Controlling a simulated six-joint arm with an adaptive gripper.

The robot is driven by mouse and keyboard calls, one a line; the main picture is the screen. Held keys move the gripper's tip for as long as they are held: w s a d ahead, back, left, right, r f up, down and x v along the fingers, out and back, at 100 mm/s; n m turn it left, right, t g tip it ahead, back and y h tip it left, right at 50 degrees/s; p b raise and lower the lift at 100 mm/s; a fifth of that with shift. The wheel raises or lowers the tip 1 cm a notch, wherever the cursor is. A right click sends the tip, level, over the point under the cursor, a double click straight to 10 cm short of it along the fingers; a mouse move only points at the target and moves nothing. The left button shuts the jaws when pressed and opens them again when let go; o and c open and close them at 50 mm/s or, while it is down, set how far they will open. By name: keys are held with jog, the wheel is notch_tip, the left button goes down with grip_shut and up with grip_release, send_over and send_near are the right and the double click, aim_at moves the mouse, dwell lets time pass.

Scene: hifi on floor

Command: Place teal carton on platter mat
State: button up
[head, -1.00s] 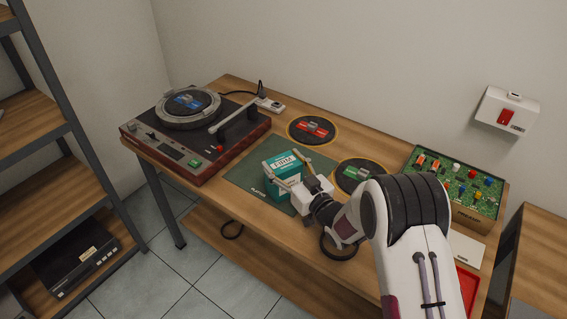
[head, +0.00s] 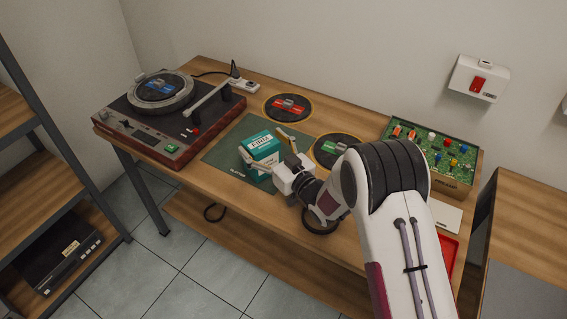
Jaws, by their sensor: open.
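The teal carton (head: 262,147), with a white label band, stands upright on the dark green mat (head: 217,155) at the table's middle. The lettering by the mat's front edge is too small to read surely. My gripper (head: 262,141) is open, reaching in from the right, with one finger at the carton's left side and the other at its back right. The carton sits between the fingers; I cannot tell whether either touches it. My gripper hides the carton's lower right part.
A turntable (head: 192,135) stands left of the mat. Two round dark discs (head: 289,107) (head: 334,151) lie behind and right. A green circuit board box (head: 435,150) is at the right end, with a red tray (head: 449,247) in front. Bare wood lies along the back.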

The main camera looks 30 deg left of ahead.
jog(key=v, duration=1.1)
dwell(0.7)
jog(key=shift+w, duration=0.1)
